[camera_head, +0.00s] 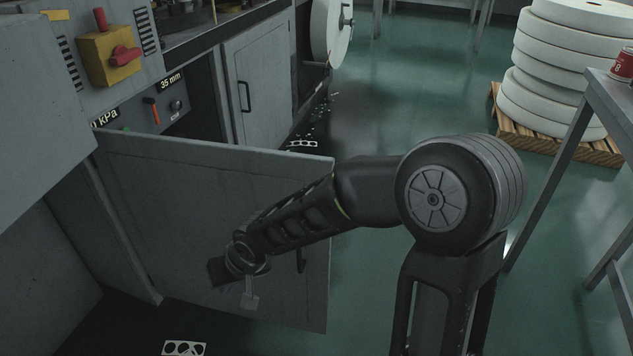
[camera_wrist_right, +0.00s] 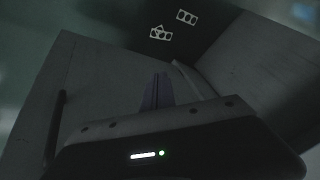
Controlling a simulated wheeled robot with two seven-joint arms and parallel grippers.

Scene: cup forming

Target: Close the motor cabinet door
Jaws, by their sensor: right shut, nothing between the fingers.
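The motor cabinet door (camera_head: 200,190) is a grey panel standing open, swung out from the machine at its left edge. Its dark bar handle (camera_head: 301,261) is near the free right edge, partly behind my arm. The handle also shows at the left of the right wrist view (camera_wrist_right: 55,128). My right gripper (camera_head: 250,297) points down in front of the handle-side face, left of the handle. Its fingers (camera_wrist_right: 156,92) are together and empty. I cannot tell whether they touch the door. My left gripper is not in view.
The machine's control panel (camera_head: 112,55) with a red-and-yellow switch is at the upper left. A second cabinet door (camera_head: 258,85) behind is shut. A metal table (camera_head: 610,100) and a pallet (camera_head: 560,143) with stacked white rolls are at right. Green floor (camera_head: 440,100) lies clear between.

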